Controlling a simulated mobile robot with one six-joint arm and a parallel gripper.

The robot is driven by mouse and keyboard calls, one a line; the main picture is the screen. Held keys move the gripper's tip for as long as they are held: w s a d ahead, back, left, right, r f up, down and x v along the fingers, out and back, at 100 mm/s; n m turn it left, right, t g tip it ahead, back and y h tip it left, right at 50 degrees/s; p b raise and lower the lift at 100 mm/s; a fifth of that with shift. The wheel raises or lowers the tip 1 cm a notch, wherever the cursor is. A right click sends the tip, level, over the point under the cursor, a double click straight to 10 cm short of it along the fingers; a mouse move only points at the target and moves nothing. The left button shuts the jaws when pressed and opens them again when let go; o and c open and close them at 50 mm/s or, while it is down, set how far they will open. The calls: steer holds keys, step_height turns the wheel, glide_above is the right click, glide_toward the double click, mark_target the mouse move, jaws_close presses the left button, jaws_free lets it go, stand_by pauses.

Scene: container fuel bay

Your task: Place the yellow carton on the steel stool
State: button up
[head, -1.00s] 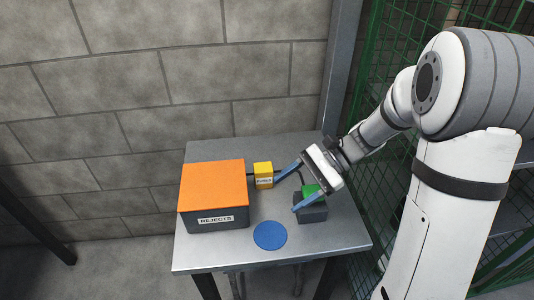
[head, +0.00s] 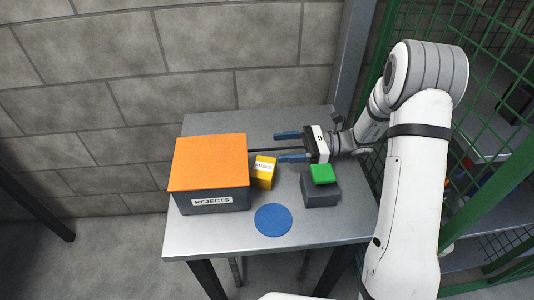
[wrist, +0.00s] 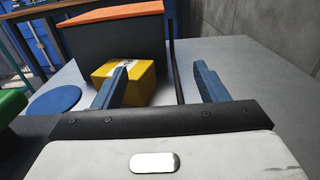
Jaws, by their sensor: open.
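The yellow carton (head: 263,178), with a white label, stands on a steel-topped table (head: 190,243), just right of the orange-lidded box. My gripper (head: 277,147) is open and empty, reaching in from the right. Its near finger is at the carton's upper right; the far finger is well behind it. In the wrist view the carton (wrist: 145,88) sits mostly left of the space between the fingers (wrist: 160,75), partly hidden by the left finger. I cannot tell whether that finger touches it. I cannot make out a separate steel stool.
The box marked REJECTS (head: 212,200) stands left of the carton. A blue disc (head: 273,220) lies in front. A green block (head: 322,174) rests on a dark grey box (head: 322,194) at right. A thin dark strip (head: 285,150) runs between my fingers. Green mesh (head: 490,60) stands at right.

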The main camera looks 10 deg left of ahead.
mark_target(264, 173)
steer(key=x, duration=0.7)
steer(key=shift+b, duration=0.35)
steer(key=shift+w, duration=0.1)
steer(key=shift+c, duration=0.6)
steer(key=shift+d, duration=0.1)
jaws_close()
